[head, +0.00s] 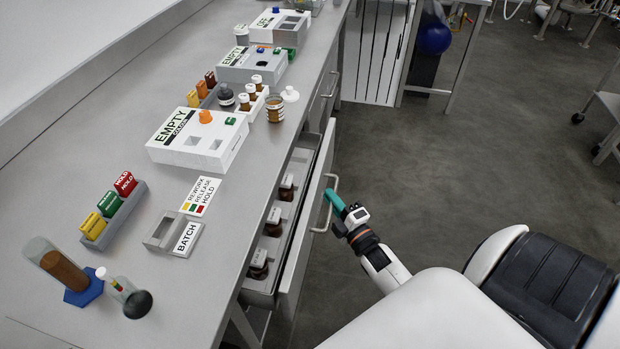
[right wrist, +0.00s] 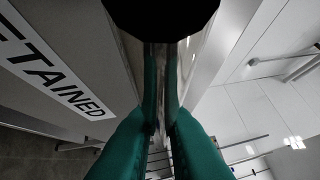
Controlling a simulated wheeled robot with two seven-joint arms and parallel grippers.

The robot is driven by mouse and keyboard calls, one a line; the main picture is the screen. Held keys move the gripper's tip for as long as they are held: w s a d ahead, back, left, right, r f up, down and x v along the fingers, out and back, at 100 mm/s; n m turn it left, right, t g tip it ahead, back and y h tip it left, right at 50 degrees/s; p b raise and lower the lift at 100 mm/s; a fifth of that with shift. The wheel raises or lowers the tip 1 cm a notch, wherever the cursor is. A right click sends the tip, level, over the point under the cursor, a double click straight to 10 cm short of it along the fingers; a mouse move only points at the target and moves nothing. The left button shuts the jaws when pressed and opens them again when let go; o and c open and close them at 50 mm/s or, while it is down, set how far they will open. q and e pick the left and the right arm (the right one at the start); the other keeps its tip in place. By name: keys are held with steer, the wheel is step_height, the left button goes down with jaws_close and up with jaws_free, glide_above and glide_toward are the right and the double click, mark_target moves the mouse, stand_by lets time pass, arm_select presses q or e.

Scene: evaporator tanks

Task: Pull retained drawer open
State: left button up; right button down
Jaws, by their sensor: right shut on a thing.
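The retained drawer (head: 303,233) stands partly pulled out from under the bench, with several brown bottles (head: 273,222) inside. Its metal bar handle (head: 321,226) is on the outer face. My right gripper (head: 334,200) has teal fingers and is at the handle. In the right wrist view the teal fingers (right wrist: 161,110) are closed around the metal bar, and a label (right wrist: 55,72) reading "ETAINED" shows on the drawer front at left. My left gripper is not in the head view.
The bench top holds a white "EMPTY" box (head: 200,155), a rack of coloured tags (head: 110,215), a "BATCH" tray (head: 172,233) and a cylinder on a blue base (head: 84,290). Another closed drawer lies farther along the bench. The floor (head: 450,170) right of the drawer is clear.

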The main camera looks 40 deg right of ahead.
steer(key=s+d, duration=1.1)
steer(key=s, duration=0.2)
steer(key=shift+f, duration=0.1)
steer(key=c, duration=1.5)
jaws_free()
steer(key=s, duration=0.4)
steer(key=s+f+b, duration=0.1)
steer(key=s, duration=0.3)
steer(key=s+a, duration=0.1)
steer(key=s, duration=0.3)
steer(key=shift+f, duration=0.25)
steer(key=shift+w, duration=0.1)
